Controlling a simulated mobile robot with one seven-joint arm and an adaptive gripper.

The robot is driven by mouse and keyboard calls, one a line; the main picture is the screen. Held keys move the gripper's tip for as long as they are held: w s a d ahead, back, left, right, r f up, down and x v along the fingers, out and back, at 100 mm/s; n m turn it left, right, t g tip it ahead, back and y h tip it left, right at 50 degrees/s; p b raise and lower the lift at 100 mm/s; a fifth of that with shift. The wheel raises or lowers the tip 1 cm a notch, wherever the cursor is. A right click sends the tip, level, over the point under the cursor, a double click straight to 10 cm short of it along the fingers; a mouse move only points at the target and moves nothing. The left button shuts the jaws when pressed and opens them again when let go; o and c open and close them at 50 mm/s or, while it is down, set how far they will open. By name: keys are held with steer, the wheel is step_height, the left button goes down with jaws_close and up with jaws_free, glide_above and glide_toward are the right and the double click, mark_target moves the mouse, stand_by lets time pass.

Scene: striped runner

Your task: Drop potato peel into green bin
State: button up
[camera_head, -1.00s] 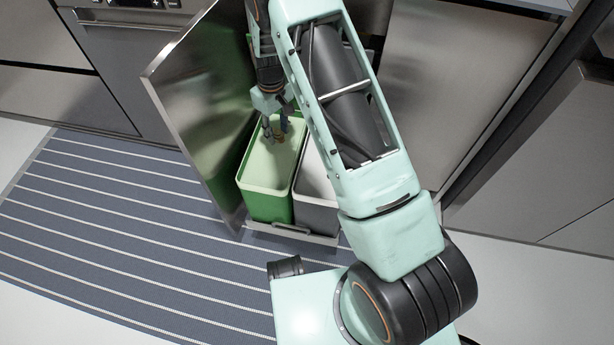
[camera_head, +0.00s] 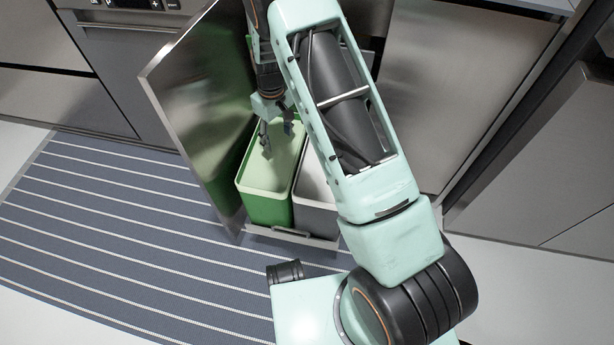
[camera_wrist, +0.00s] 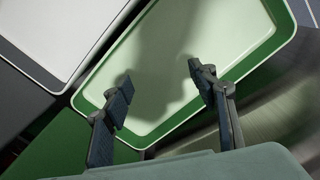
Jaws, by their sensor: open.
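The green bin (camera_head: 268,208) stands in the pulled-out cabinet unit, with a pale green inside. My gripper (camera_head: 278,140) is over the back part of its opening, fingers spread and pointing down, with nothing between them. In the wrist view my gripper (camera_wrist: 160,77) is also open and empty, with the pale interior of the green bin (camera_wrist: 225,30) beneath it and a shadow there. I cannot see the potato peel in either current view; part of the bin's inside is hidden by the fingers and the bin walls.
A grey bin (camera_head: 316,212) stands right beside the green one. A steel cabinet front (camera_head: 190,85) stands open close on the left. A striped runner (camera_head: 110,220) covers the floor at left. A steel cabinet (camera_head: 465,90) is on the right.

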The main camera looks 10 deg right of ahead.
step_height(320, 180, up, 12)
steer(key=shift+f, duration=0.15)
stand_by(0.6)
